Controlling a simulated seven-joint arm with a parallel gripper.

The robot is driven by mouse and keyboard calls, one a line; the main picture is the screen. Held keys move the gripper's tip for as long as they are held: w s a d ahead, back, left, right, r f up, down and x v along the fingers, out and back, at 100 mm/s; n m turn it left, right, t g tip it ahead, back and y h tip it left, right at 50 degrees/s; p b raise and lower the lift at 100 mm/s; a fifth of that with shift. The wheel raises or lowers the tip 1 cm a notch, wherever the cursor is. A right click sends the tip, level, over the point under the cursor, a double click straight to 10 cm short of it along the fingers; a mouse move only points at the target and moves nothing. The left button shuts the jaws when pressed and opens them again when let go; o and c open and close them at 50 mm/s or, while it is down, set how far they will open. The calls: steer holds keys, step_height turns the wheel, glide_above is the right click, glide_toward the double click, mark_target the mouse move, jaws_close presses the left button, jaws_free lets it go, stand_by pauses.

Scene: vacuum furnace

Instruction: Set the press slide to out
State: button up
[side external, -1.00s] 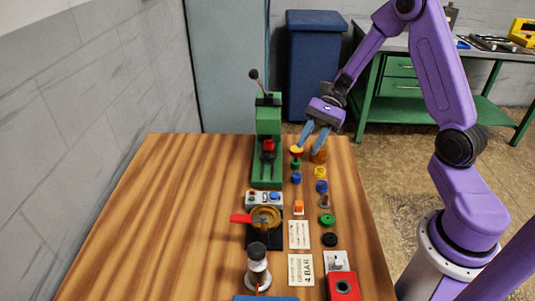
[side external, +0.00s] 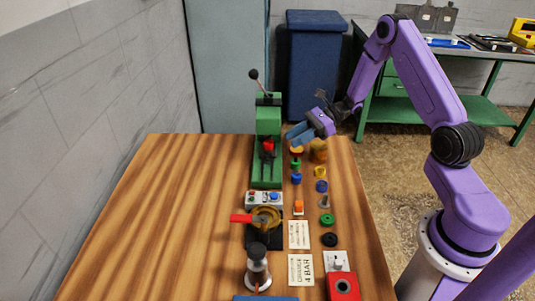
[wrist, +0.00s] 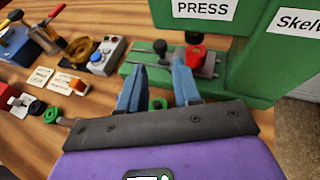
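The green press (side external: 268,118) stands at the back of the wooden table, and its body with a PRESS label (wrist: 205,8) fills the top of the wrist view. Low on the press, a grey slide (wrist: 210,65) carries a red part (wrist: 194,52) and a black knob (wrist: 160,47). The red part also shows in the side view (side external: 268,146). My gripper (wrist: 158,68) is open, with its two blue fingers apart and nothing between them. In the side view my gripper (side external: 290,137) is just right of the press, tilted towards it. I cannot tell whether it touches the slide.
A row of small coloured knobs and rings (side external: 321,187) stands right of the press. The table's left side is clear.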

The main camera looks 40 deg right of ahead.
mark_target(267, 152)
steer(key=x, duration=1)
steer(key=shift+a+f, duration=0.1)
steer(key=shift+f, duration=0.05)
